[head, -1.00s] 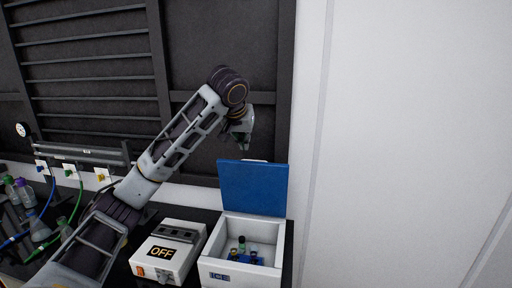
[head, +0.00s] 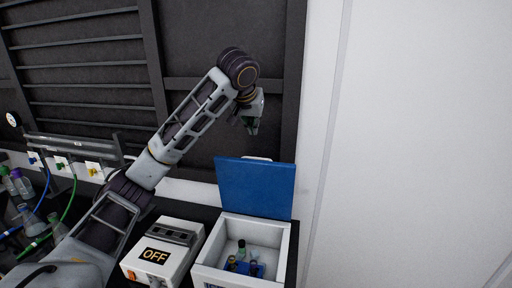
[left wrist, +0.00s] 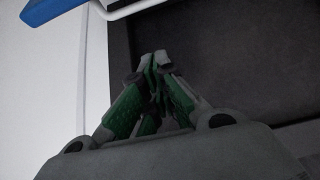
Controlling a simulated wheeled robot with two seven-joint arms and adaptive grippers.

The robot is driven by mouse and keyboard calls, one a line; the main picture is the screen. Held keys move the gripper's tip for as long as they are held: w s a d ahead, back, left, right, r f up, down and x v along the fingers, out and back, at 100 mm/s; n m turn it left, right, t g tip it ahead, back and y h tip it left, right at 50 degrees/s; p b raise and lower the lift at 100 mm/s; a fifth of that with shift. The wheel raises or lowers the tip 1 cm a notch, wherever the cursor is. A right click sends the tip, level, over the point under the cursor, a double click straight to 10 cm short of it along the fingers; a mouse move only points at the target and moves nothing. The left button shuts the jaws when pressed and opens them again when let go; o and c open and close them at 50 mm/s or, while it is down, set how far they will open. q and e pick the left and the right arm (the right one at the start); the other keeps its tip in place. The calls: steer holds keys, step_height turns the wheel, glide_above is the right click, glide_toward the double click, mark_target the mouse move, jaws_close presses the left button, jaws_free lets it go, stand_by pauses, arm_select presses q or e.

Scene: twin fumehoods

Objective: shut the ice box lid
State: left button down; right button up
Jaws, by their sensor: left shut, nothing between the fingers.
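The ice box (head: 283,243) is a white open box at the lower middle of the head view. Its blue lid (head: 255,188) stands raised at the back of the box, with a pale handle on its top edge. Inside are several small dark-capped vials and a blue piece. My left gripper (head: 253,127) is shut and empty, pointing down above the lid's top edge and apart from it. In the left wrist view the green-padded fingers (left wrist: 152,62) are together, and the blue lid (left wrist: 55,10) shows at the upper left. My right gripper is not in view.
A white device marked OFF (head: 165,252) stands just left of the ice box. Flasks and bottles (head: 24,185) with tubing stand at the far left. A dark panel is behind, and a white wall (head: 420,140) rises to the right.

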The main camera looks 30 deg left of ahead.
arm_select(q)
step_height(320, 180, down, 9)
steer(key=w+p, duration=0.2)
steer(key=p, duration=0.1)
steer(key=shift+w+a, duration=0.15)
steer(key=shift+a, duration=0.1)
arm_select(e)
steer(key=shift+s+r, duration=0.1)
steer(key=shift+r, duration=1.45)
arm_select(q)
steer(key=shift+a+f, duration=0.1)
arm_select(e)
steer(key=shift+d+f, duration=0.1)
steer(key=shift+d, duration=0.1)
arm_select(q)
steer(key=shift+s+d+t+b, duration=0.3)
steer(key=shift+s+t+b, duration=0.3)
steer(key=shift+s, duration=0.1)
steer(key=shift+a, duration=0.1)
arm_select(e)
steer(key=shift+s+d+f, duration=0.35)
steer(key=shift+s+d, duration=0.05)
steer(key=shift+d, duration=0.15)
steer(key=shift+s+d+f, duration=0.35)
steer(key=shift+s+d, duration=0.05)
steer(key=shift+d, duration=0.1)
arm_select(q)
steer(key=shift+s, duration=0.1)
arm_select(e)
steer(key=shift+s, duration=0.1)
